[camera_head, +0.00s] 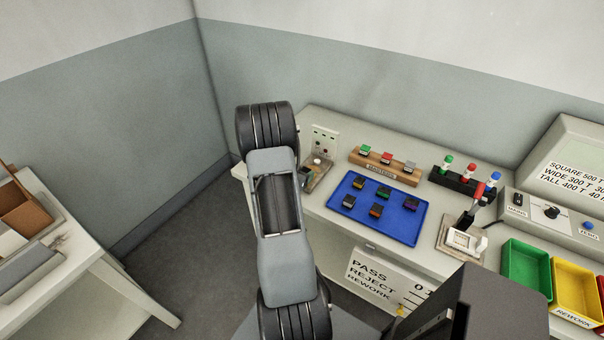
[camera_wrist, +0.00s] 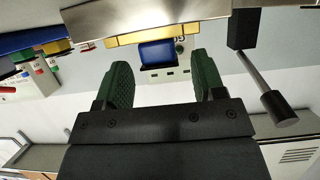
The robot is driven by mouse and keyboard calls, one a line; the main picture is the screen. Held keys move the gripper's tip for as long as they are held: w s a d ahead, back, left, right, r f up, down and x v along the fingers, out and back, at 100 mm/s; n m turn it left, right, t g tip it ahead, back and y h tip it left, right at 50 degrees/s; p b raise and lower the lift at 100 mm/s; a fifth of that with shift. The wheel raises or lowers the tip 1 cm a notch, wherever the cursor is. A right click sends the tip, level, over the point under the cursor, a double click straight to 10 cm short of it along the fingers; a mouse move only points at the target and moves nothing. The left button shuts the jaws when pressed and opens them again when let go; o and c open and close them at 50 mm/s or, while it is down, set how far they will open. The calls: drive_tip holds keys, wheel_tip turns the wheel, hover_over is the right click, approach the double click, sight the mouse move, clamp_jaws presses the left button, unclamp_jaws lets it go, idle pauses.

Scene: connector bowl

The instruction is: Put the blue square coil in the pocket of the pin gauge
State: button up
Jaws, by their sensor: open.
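In the wrist view, my gripper (camera_wrist: 161,87) is open, with its two green ridged fingers apart. A blue square coil (camera_wrist: 157,53) with a dark edge shows between and beyond the fingertips, with a gap on both sides. It sits against a yellow strip (camera_wrist: 128,40) at the edge of a metal plate (camera_wrist: 100,22). I cannot tell whether it is seated in a pocket. A small fixture with a white knob (camera_head: 318,161), possibly the pin gauge, stands at the table's left end, partly behind my arm.
A blue tray (camera_head: 335,207) holds several small coils. Behind it are a wooden rack (camera_head: 395,171) and a black rack (camera_head: 450,181) of coloured pieces. A lever fixture (camera_head: 464,239), a green bin (camera_head: 525,265) and a yellow bin (camera_head: 576,285) stand right. A rod with a black knob (camera_wrist: 280,106) is near my gripper.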

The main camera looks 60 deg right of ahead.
drive_tip(key=v, duration=1.1)
drive_tip(key=w+a+r+n+t+y, duration=0.45)
drive_tip(key=w+a+t, duration=0.25)
drive_tip(key=w+a, duration=0.3)
drive_tip(key=w+a+r+n+t+y, duration=0.3)
drive_tip(key=a+r+n+y, duration=0.25)
drive_tip(key=a, duration=0.55)
drive_tip(key=s+a+r+n+g+y, duration=0.1)
drive_tip(key=s+a+r+n+g, duration=0.1)
drive_tip(key=s+a+n, duration=0.2)
drive_tip(key=s+a+r+n+g+y, duration=0.2)
drive_tip(key=s+a+r+n+g, duration=0.1)
drive_tip(key=s+a, duration=0.5)
drive_tip(key=shift+s+n+g+b, duration=0.3)
drive_tip(key=shift+s+n, duration=0.2)
drive_tip(key=shift+s, duration=0.45)
drive_tip(key=shift+r, duration=0.1)
drive_tip(key=shift+c, duration=0.3)
